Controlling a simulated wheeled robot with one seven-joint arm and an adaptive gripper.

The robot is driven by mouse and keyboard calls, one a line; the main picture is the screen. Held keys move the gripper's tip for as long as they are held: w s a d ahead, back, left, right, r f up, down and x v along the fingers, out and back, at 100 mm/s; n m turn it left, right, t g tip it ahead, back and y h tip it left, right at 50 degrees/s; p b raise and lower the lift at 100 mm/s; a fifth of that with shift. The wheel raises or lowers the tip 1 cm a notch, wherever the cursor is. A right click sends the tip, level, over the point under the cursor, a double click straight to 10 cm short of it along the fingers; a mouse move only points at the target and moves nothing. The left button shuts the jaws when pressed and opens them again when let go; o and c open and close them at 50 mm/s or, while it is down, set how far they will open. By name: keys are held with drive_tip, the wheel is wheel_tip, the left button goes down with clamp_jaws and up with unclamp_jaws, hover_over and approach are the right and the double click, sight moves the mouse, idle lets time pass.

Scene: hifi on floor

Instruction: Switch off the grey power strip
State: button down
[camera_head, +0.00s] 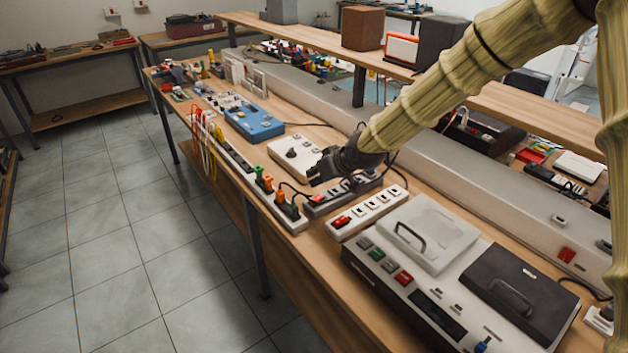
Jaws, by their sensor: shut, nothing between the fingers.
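A dark grey power strip (338,195) lies on the wooden workbench, with a red switch (317,198) at its near left end. A dark cable runs by it. My gripper (314,176) is black and comes in from the right on the beige-sleeved arm. It is shut and empty, with its tips above and just behind the switch end of the strip. The gripper hides some of the strip's far side. I cannot tell whether the switch is on or off, and there is no visible contact with it.
A white power strip (373,209) with its own red switch lies just in front. A white strip with green and orange plugs (274,201) is to the left. A white box with a black knob (293,157) stands behind, and a large device (430,262) at the right front.

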drive_tip(key=s+a+b+v, duration=0.1)
drive_tip(key=v, duration=0.6)
drive_tip(key=shift+s+r, duration=0.2)
drive_tip(key=shift+s, duration=0.05)
drive_tip(key=shift+d, duration=0.15)
